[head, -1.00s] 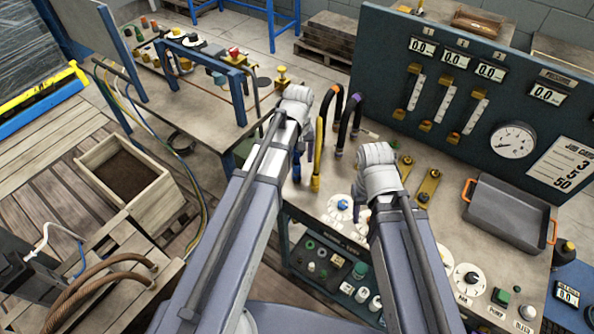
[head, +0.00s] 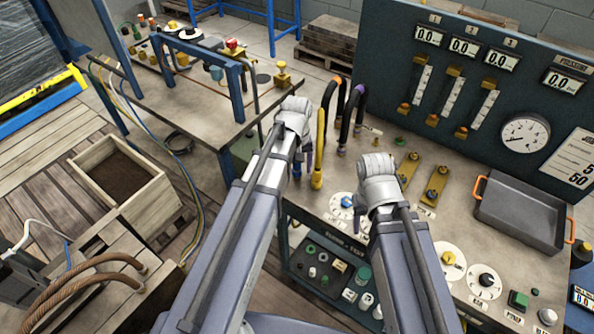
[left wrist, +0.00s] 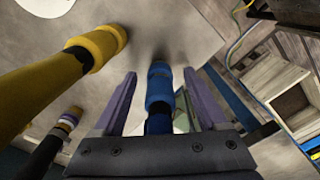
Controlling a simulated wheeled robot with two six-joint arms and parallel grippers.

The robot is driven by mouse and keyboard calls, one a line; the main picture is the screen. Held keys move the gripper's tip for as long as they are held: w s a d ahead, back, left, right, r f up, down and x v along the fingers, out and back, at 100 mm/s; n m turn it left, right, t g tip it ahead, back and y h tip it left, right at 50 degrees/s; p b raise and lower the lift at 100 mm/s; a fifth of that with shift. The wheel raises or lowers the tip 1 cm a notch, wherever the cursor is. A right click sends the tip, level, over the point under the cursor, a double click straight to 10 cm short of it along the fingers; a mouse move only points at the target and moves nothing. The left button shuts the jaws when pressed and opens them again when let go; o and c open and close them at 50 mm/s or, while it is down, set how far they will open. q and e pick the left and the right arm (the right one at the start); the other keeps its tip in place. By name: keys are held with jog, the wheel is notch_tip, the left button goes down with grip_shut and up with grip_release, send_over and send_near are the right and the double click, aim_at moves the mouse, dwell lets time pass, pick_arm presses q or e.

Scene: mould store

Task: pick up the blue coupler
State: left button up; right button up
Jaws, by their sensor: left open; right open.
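In the left wrist view the blue coupler (left wrist: 159,88) stands between the two purple fingers of my left gripper (left wrist: 160,74). The fingers are open, with a visible gap on each side of the coupler. Its lower part runs into a dark blue length near the gripper body. In the head view my left gripper (head: 298,160) is over the bench's left end, beside the yellow hose (head: 319,140), and largely hides the coupler. My right gripper (head: 361,218) is open and empty, above the bench's dial plates.
The yellow hose's end (left wrist: 104,45) is close left of the left gripper in the wrist view. A black hose (head: 345,125) stands just right of it. A grey tray (head: 520,212) and a gauge panel (head: 450,110) are further right. A wooden crate (head: 150,205) stands left.

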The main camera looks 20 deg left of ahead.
pick_arm(q)
jog(key=shift+r, duration=0.1)
grip_shut()
dwell(0.5)
